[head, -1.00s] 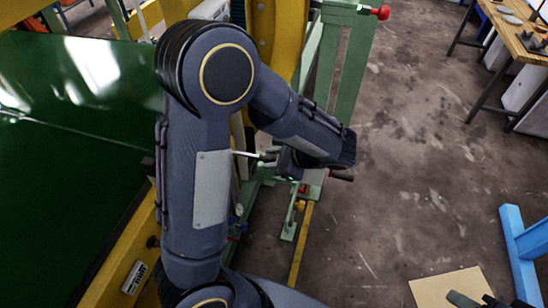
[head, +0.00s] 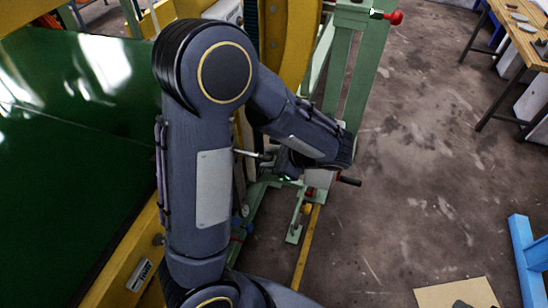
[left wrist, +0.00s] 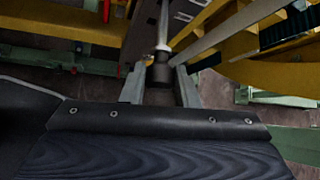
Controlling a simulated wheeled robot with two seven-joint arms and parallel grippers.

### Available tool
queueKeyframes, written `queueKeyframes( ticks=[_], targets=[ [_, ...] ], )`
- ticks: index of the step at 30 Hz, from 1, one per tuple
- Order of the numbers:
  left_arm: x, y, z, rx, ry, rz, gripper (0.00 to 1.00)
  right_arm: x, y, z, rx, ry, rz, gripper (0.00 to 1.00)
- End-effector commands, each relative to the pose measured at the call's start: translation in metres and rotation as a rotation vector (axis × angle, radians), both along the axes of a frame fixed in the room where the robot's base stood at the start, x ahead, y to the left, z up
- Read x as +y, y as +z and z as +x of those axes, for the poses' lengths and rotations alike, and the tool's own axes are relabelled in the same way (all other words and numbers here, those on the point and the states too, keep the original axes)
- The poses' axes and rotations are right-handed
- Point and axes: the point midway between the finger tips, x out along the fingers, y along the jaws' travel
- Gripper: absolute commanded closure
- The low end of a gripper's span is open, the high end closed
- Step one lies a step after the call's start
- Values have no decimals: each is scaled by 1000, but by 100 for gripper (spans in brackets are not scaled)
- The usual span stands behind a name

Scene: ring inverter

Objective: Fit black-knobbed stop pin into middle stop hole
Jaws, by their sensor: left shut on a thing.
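My left gripper (left wrist: 160,88) is shut on the black knob (left wrist: 158,72) of the stop pin, between its two grey fingers. The pin's pale metal shaft (left wrist: 162,28) points away from the gripper toward a dark upright part of the machine. In the head view the thin shaft (head: 252,154) shows left of my left gripper (head: 277,160), roughly level and pointing left at the yellow and green frame. The gripper itself is partly hidden by my forearm. I cannot make out the middle stop hole or whether the shaft's tip is in it. My right gripper is not in view.
A yellow curved ring (head: 288,40) and green posts (head: 355,65) stand close to my left arm. A red knob (head: 396,17) sticks out at the top. A black handle (head: 349,181) lies just beyond the gripper. Floor at the right is open, with a blue stand (head: 528,255).

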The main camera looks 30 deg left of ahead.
Motion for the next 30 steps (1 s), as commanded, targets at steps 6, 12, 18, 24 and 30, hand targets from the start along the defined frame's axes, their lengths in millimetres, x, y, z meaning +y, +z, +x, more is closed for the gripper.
queueKeyframes(
  ticks=[6,12,18,24,30],
  targets=[
    [6,0,-1,-1,1,1,97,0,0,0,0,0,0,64],
    [11,0,-3,0,2,0,97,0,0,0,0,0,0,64],
    [16,0,-4,1,1,1,97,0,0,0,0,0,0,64],
    [20,0,-5,0,0,1,97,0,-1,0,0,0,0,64],
    [25,0,-6,1,1,1,97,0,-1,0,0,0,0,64]
  ],
)
